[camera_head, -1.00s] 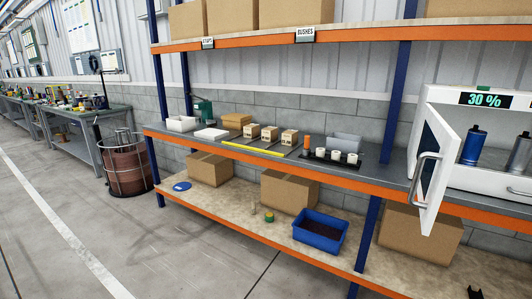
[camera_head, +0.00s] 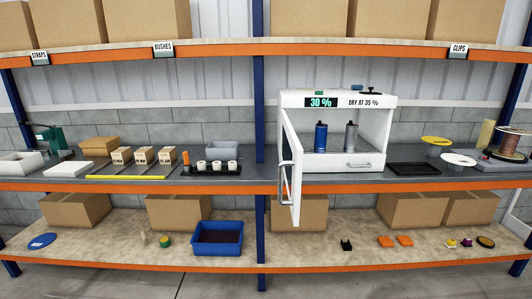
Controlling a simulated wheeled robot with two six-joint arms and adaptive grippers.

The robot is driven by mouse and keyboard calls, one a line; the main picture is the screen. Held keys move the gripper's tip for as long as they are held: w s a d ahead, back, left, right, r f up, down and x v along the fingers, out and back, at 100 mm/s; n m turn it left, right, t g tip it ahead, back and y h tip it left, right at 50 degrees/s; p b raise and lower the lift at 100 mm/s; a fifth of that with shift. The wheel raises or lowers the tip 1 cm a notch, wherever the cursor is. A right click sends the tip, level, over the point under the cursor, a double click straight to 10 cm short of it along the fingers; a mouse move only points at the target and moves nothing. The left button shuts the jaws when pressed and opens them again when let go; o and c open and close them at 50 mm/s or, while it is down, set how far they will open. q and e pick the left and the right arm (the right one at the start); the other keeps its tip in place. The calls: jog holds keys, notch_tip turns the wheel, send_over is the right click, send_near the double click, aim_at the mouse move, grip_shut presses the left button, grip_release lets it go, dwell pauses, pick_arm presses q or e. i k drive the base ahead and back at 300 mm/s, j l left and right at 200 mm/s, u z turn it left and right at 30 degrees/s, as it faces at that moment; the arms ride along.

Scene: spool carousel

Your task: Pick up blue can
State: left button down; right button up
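The blue can (camera_head: 320,137) stands upright inside the white drying cabinet (camera_head: 342,162), on its floor at the left. The cabinet door (camera_head: 292,170) is open and swung out toward me at the left side of the opening. The cabinet's display reads 30 %, and a label beside it reads DRY AT 35 %. Neither of my grippers shows in the head view.
The cabinet stands on the grey middle shelf (camera_head: 240,176), with a blue upright post (camera_head: 258,115) to its left. White cups in a black rack (camera_head: 210,168) stand left of that post. A black tray (camera_head: 414,168) lies right of the cabinet. A blue bin (camera_head: 217,238) sits on the lower shelf.

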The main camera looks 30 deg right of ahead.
aim_at(320, 140)
jog(key=i+j+z, duration=0.15)
jog(key=j, duration=0.15)
jog(key=j+z, duration=0.15)
jog(key=j, duration=0.15)
jog(key=i+j+z, duration=0.1)
jog(key=j, duration=0.25)
jog(key=z, duration=1.15)
